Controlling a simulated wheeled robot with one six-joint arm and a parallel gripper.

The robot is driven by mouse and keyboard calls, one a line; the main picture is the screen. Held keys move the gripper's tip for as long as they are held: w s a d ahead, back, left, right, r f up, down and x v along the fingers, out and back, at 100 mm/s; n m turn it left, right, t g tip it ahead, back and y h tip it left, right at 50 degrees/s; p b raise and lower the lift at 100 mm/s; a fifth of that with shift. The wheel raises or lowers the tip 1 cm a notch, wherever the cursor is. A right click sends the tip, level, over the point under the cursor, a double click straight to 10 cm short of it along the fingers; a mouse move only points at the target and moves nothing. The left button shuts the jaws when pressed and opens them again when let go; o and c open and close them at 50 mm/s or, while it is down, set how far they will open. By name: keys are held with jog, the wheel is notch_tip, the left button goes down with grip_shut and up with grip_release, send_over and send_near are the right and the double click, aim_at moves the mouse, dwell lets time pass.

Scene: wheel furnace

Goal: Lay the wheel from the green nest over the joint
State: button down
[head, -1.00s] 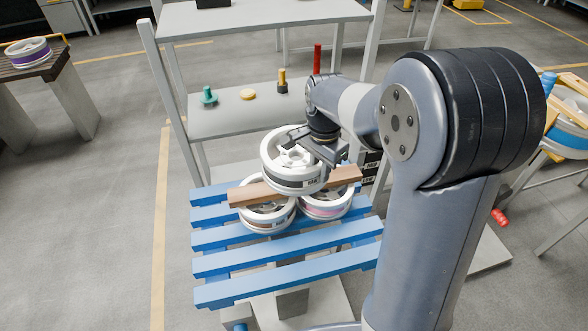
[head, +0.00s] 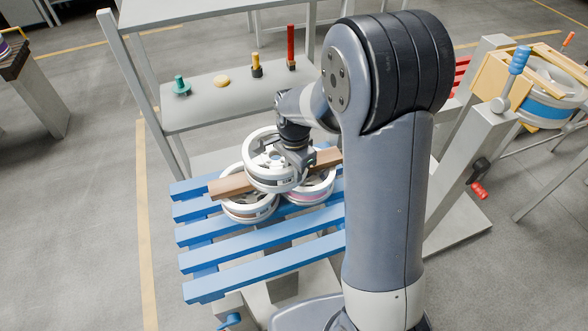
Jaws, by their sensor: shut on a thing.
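My gripper (head: 299,158) is shut on the right side of a white spoked wheel (head: 274,181) with a dark grey band. The wheel looks roughly level, over the place where two lower wheels meet. One lower wheel (head: 249,215) is at the left, the other (head: 318,194), with a pink band, at the right. Both lie on blue slats. A brown wooden bar (head: 228,187) runs across, partly behind the held wheel. The held wheel hides the joint between the lower wheels. I cannot tell whether it touches them. I cannot make out a green nest.
A grey shelf (head: 205,112) behind holds a green peg (head: 181,86), a yellow disc (head: 222,81), a yellow-topped peg (head: 256,66) and a red rod (head: 291,48). A blue-banded wheel (head: 551,108) sits in a tan holder at right. The front blue slats (head: 265,265) are bare.

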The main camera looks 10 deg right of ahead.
jog(key=shift+f, duration=0.25)
jog(key=shift+f, duration=0.1)
jog(key=c, duration=1.3)
grip_release()
jog(key=shift+f, duration=0.1)
notch_tip(320, 180, up, 12)
jog(key=shift+r+b, duration=0.2)
jog(key=shift+b, duration=0.15)
